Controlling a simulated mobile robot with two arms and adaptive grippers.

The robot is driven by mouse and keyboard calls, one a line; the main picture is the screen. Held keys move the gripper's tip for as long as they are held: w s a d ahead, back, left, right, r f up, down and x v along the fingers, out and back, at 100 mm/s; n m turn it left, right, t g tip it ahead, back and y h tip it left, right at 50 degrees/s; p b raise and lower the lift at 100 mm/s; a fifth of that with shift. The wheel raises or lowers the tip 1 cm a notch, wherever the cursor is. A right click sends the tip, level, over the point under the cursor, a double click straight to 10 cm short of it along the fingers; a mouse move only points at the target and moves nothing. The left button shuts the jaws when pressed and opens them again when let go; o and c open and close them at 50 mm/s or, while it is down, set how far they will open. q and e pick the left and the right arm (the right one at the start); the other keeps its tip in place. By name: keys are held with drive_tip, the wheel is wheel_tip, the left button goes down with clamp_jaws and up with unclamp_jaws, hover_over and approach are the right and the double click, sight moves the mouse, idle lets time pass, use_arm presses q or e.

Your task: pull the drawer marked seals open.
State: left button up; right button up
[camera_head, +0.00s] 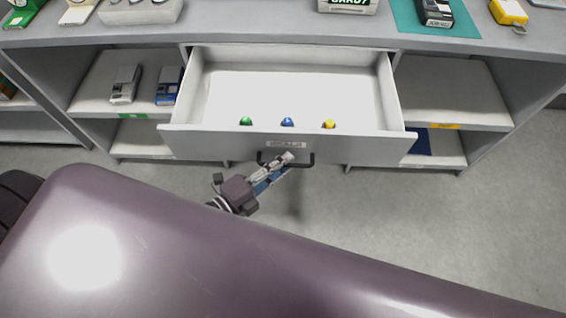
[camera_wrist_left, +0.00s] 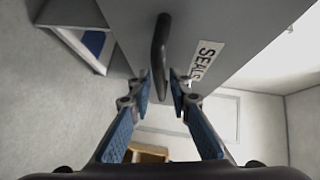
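The drawer marked SEALS (camera_head: 190,140) is pulled well out of the grey counter in the head view, and its white inside shows. Its front carries a SEALS label (camera_head: 286,144), also readable in the wrist view (camera_wrist_left: 206,60), and a dark bar handle (camera_head: 310,159). My left gripper (camera_head: 286,158) is at this handle. In the left wrist view the handle (camera_wrist_left: 161,45) runs between the two fingertips (camera_wrist_left: 162,78), with a small gap visible beside it, so the fingers look open around it. My right gripper is not in view.
Green (camera_head: 246,121), blue (camera_head: 287,122) and yellow (camera_head: 329,124) small items lie inside near the drawer front. Open shelves with devices (camera_head: 125,85) flank the drawer. Several objects stand on the countertop (camera_head: 270,25). The floor (camera_head: 420,215) at the right is clear.

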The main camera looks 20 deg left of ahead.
use_arm(q)
drive_tip(key=shift+o, duration=0.2)
drive_tip(key=v, duration=1.2)
drive_tip(key=s+a+f+n+g+y, duration=0.15)
drive_tip(key=f+n, duration=0.25)
drive_tip(key=f, duration=0.4)
drive_tip(key=s+a+f+n+g+y, duration=0.1)
drive_tip(key=a+f+n+y, duration=0.2)
drive_tip(key=f, duration=0.6)
drive_tip(key=s+a+f+n+g+y, duration=0.1)
drive_tip(key=a+f+n+g+y, duration=0.2)
drive_tip(key=f, duration=0.5)
drive_tip(key=s+d+f+n+g, duration=0.2)
drive_tip(key=s+f+n+g, duration=0.6)
drive_tip(key=s+f, duration=1.1)
drive_tip(key=shift+s+f+n, duration=0.25)
drive_tip(key=shift+s+n, duration=0.1)
drive_tip(key=shift+n, duration=0.55)
